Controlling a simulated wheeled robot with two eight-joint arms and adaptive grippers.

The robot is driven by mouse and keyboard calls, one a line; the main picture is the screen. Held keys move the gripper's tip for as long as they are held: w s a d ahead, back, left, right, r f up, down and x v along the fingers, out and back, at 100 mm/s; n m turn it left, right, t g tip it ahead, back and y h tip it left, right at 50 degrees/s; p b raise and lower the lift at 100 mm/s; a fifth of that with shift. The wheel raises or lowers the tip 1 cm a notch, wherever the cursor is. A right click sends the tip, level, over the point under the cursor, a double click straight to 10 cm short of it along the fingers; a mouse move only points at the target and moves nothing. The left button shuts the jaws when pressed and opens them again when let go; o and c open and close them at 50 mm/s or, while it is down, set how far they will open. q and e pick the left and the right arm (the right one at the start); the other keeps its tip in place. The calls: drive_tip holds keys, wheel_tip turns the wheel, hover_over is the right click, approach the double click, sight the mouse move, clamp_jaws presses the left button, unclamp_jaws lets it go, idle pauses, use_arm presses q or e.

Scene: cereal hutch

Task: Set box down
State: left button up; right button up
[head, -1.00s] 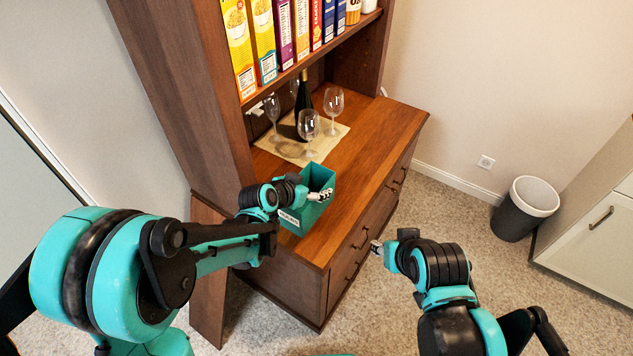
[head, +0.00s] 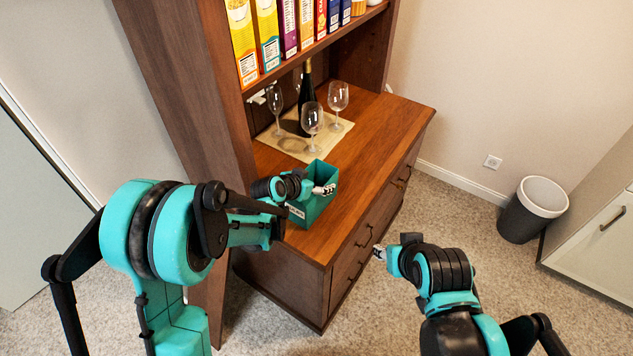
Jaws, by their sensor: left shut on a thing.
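A teal open-topped box (head: 318,205) with a white label is at the front left of the wooden hutch counter (head: 365,165). My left gripper (head: 326,190) is shut on the box at its upper part, with the pale fingertips at its rim. The box looks upright and at or just above the counter; I cannot tell whether its base touches. My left wrist hides part of the box's left side. My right gripper (head: 378,252) is in front of the drawers, apart from the box; its fingers are too small to read.
Several wine glasses (head: 313,120) and a dark bottle (head: 306,100) stand on a beige mat (head: 290,146) behind the box. Cereal boxes (head: 267,35) line the shelf above. The counter right of the box is clear. A bin (head: 533,208) stands on the floor at right.

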use_arm(q)
drive_tip(key=o, duration=0.8)
drive_tip(key=shift+f, duration=0.2)
drive_tip(key=o, duration=0.5)
drive_tip(key=shift+c, duration=0.2)
drive_tip(key=shift+r, duration=0.1)
drive_tip(key=shift+r, duration=0.25)
drive_tip(key=s+a+r+n+y+p, duration=0.1)
drive_tip(key=s+a+r+n+p, duration=0.1)
drive_tip(key=s+a+r, duration=0.5)
drive_tip(key=s+a+r+n+y+p, duration=0.1)
drive_tip(key=s+a+r+y+p, duration=0.1)
drive_tip(key=s+a+r, duration=0.5)
drive_tip(key=s+a+n+y, duration=0.1)
drive_tip(key=s+a+n, duration=0.1)
drive_tip(key=s, duration=0.5)
drive_tip(key=s+a+n+g+y, duration=0.1)
drive_tip(key=s+a, duration=0.3)
drive_tip(key=s, duration=0.4)
drive_tip(key=shift+f+n+g+y, duration=0.25)
drive_tip(key=shift+n+g+y, duration=0.05)
drive_tip(key=shift+n+y, duration=0.3)
